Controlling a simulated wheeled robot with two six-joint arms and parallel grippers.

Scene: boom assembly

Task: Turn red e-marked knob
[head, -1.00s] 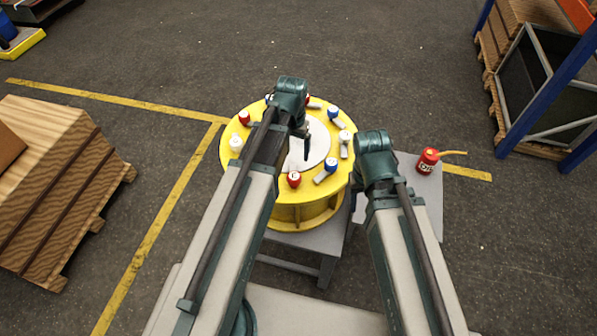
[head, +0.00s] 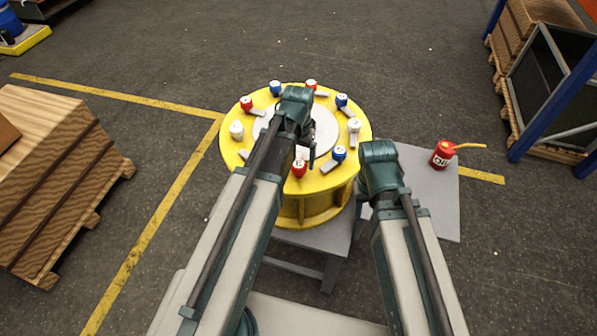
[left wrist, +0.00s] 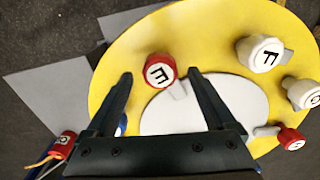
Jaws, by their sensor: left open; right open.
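The red knob marked E (head: 299,168) sits on the near edge of the yellow round drum (head: 287,188). In the left wrist view the red E knob (left wrist: 160,70) shows between the two fingertips, with a grey pointer beside it. My left gripper (left wrist: 160,77) is open, one finger on each side of the knob in the picture. I see no contact, and the height gap is hard to judge. In the head view its dark finger (head: 311,152) hangs just above and behind the knob. My right arm's wrist (head: 379,165) is right of the drum; its fingers are hidden.
Several other knobs ring the drum, including a blue one (head: 339,153) right of the E knob and a white F knob (left wrist: 262,52). A red oil can (head: 441,154) stands on the grey table (head: 430,205) to the right. Wooden crates (head: 60,180) stand at left.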

